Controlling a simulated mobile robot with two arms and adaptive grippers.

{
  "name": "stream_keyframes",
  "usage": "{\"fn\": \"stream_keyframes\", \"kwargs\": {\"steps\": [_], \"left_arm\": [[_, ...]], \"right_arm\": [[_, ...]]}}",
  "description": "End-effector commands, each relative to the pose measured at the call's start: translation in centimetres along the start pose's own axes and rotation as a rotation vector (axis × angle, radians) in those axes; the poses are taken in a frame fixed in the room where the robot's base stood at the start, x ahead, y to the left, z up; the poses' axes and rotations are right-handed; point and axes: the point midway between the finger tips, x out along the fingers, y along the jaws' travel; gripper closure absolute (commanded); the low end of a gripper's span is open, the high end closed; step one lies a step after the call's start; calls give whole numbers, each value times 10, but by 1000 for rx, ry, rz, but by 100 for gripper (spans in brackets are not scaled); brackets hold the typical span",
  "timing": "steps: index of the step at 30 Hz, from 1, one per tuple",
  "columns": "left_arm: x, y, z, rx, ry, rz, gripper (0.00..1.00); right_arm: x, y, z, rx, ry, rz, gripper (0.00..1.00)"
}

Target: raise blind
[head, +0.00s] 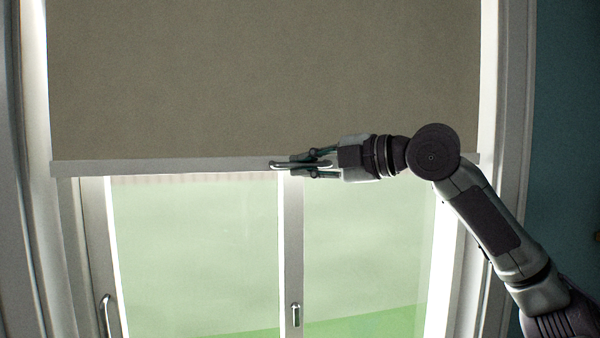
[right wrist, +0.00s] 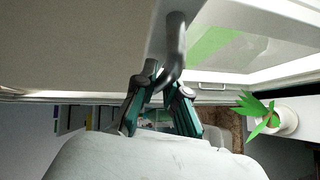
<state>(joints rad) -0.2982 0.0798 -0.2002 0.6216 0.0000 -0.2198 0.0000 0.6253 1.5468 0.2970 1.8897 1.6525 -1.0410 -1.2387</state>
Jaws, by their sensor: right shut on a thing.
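The grey-brown roller blind (head: 260,80) hangs over the upper part of the window in the head view, with its pale bottom bar (head: 150,166) roughly level. A metal handle (head: 275,166) sits at the middle of that bar. My right gripper (head: 312,163) reaches it from the right and is shut on the handle. In the right wrist view, the curved handle (right wrist: 176,48) runs down between the fingers of my right gripper (right wrist: 160,92). The fingers hide part of the handle. My left gripper is in neither view.
Below the bar, the window glass (head: 200,250) is uncovered, with a window latch (head: 296,314) on the middle frame and a handle (head: 107,315) at the left. The right wrist view shows a green plant in a white pot (right wrist: 285,121) at the right.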

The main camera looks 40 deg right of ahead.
Motion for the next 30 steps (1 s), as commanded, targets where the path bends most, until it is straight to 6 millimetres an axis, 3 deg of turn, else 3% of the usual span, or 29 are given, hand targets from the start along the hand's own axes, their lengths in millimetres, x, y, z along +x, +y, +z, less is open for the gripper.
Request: {"fn": "stream_keyframes", "kwargs": {"steps": [11, 12, 16, 30], "left_arm": [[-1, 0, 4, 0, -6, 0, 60], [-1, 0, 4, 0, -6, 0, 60], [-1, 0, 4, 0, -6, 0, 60], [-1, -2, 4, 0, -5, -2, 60]], "right_arm": [[-1, 2, 0, 0, -1, 1, 100], [-1, 2, 0, 0, -1, 1, 84], [-1, 2, 0, 0, -1, 1, 63], [-11, 3, -1, 0, 4, 5, 63]]}}
